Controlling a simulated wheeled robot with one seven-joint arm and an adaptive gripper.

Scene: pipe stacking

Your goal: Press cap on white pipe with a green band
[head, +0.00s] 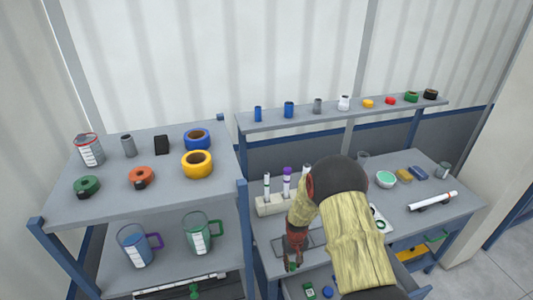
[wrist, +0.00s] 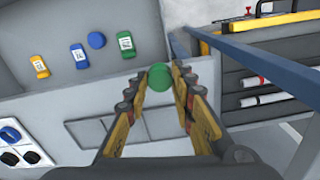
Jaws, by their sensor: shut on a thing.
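My gripper (head: 292,262) is low in front of the workbench's front edge, above an open drawer. In the wrist view, my gripper (wrist: 160,82) is shut on a round green cap (wrist: 160,77), held between the fingertips. The green cap (head: 291,267) also shows small at the fingertips in the head view. A pale rack (head: 266,208) on the bench holds upright white pipes: one at left (head: 267,181), one with a purple top (head: 286,174) and one partly behind my arm (head: 305,170). I cannot make out a green band on any of them.
The open drawer holds a blue cap (wrist: 96,40) and several small labelled bottles (wrist: 79,55). A white pipe (head: 433,201) lies on the bench at right. A grey shelf unit (head: 140,200) with tape rolls and mugs stands at left; its blue post is close by.

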